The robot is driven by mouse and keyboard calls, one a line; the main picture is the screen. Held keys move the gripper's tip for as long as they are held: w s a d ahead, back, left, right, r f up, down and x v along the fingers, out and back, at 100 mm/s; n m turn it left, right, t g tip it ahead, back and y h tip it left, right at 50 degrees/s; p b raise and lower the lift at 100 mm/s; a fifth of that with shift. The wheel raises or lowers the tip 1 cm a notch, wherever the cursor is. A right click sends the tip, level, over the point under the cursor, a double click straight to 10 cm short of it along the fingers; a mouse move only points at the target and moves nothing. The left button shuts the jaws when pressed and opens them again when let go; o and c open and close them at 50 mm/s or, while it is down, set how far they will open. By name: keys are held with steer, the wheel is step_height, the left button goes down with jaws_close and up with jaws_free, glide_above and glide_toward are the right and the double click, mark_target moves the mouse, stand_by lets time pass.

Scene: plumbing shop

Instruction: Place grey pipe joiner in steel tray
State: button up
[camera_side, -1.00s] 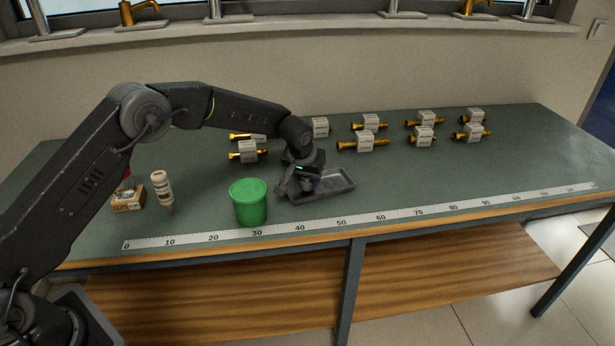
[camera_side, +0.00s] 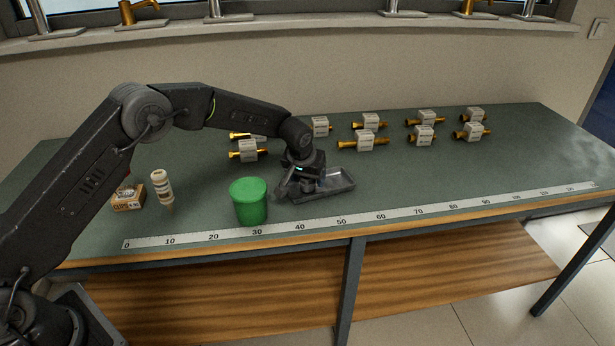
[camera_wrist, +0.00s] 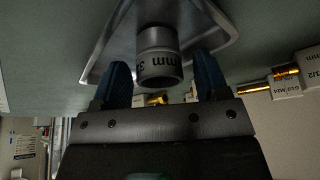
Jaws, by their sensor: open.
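The grey pipe joiner (camera_wrist: 159,66) is a short grey cylinder with dark print, seen in the wrist view between my two blue fingers, with a gap on each side. It appears to be in the steel tray (camera_wrist: 200,50), with the tray floor behind it. In the side view the steel tray (camera_side: 340,185) is a shallow grey rectangle, and my gripper (camera_side: 304,187) is low over its left part. My gripper (camera_wrist: 162,84) is open. In the side view I cannot make out the joiner clearly, as my gripper covers that area.
A green tub (camera_side: 249,203) stands close to the tray's left. Several brass fittings with white tags, such as this one (camera_side: 366,141), lie behind. The bench is clear to the right of the tray.

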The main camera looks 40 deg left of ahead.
steer(key=s+a+f+v, duration=0.1)
steer(key=s+v, duration=0.1)
steer(key=v, duration=0.9)
steer(key=s+a+v, duration=0.1)
steer(key=s+v, duration=0.1)
steer(key=v, duration=0.8)
steer(key=s+a+r+m, duration=0.1)
steer(key=s+r, duration=0.2)
steer(key=s, duration=0.3)
steer(key=s+a+r, duration=0.1)
steer(key=s+r, duration=0.2)
steer(key=s, duration=0.2)
steer(key=s+f+m+t+h, duration=0.1)
steer(key=s+f+m, duration=0.1)
steer(key=s, duration=1.7)
steer(key=shift+s+a+f, duration=0.15)
steer(key=shift+s+f, duration=0.05)
steer(key=shift+f, duration=0.25)
